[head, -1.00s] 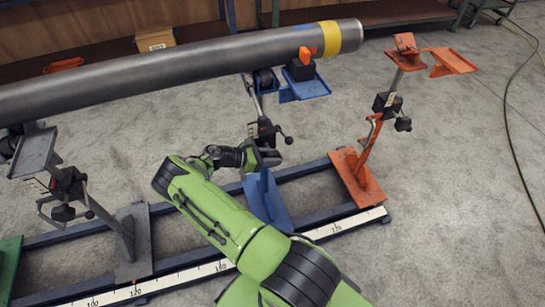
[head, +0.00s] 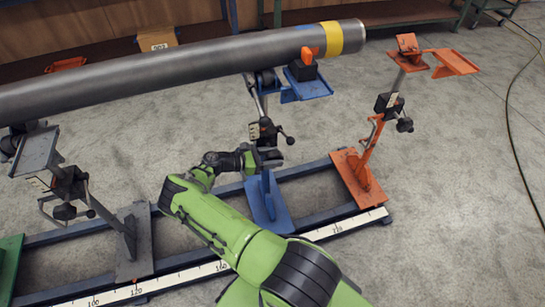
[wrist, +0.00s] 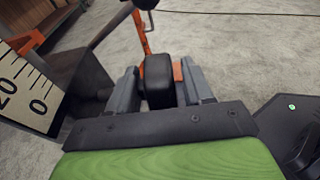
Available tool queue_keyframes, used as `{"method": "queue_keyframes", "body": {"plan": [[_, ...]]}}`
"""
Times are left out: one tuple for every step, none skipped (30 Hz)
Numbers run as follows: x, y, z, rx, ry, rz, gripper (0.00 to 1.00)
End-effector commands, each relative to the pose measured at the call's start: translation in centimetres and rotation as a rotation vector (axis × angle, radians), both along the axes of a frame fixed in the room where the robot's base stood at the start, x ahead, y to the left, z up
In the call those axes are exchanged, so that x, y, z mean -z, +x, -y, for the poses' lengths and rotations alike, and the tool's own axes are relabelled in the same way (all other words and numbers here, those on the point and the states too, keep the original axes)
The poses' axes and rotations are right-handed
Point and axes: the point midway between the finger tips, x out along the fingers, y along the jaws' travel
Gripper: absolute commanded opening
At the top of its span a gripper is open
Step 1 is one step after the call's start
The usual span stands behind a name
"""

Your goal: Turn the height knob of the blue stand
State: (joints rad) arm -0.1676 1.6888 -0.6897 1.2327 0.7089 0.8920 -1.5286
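The blue stand (head: 266,203) is right of centre in the head view, on the rail frame, with its blue top bracket (head: 312,88) under the pipe's right end. Its black clamp block and lever (head: 287,136) show above my gripper (head: 271,158). My gripper reaches in at the stand's post, low and nearly level. In the wrist view a black rounded knob (wrist: 158,80) sits between the two grey fingers of my gripper (wrist: 160,92). A thin strip of orange shows between knob and right finger, so the fingers look apart around it. The head view hides the knob behind my gripper.
The steel pipe (head: 170,70) with a yellow band lies overhead across the stands. An orange stand (head: 360,180) is to the right, and a grey stand (head: 130,240) to the left. A white scale (head: 190,275) runs along the front rail. Open floor lies far right.

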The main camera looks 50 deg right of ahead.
Motion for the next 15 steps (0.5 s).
{"method": "queue_keyframes", "body": {"plan": [[0.0, 0.0, 0.0, 0.000, 0.000, 0.000, 0.55], [0.0, 0.0, 0.0, 0.001, 0.000, 0.000, 0.55], [0.0, 0.0, 0.0, 0.001, 0.000, 0.000, 0.55], [0.0, 0.0, 0.0, 0.001, 0.000, 0.000, 0.55], [0.0, 0.0, 0.0, 0.001, 0.000, 0.000, 0.55], [0.0, 0.0, 0.0, 0.001, 0.000, 0.000, 0.55], [0.0, 0.0, 0.0, 0.001, 0.001, -0.001, 0.55], [0.0, 0.0, 0.0, 0.001, 0.001, -0.001, 0.55], [0.0, 0.1, -0.2, 0.000, 0.000, -0.001, 0.55], [-0.1, 0.2, -0.4, -0.001, 0.000, -0.001, 0.55], [-0.2, 0.4, -0.7, -0.002, 0.001, 0.000, 0.55], [-0.3, 0.7, -1.2, -0.002, 0.000, 0.000, 0.55], [-0.5, 1.0, -1.8, -0.004, 0.000, 0.000, 0.55], [-0.7, 1.4, -2.4, -0.005, 0.000, -0.001, 0.55], [-0.9, 2.0, -3.4, -0.006, 0.000, 0.000, 0.55]]}}
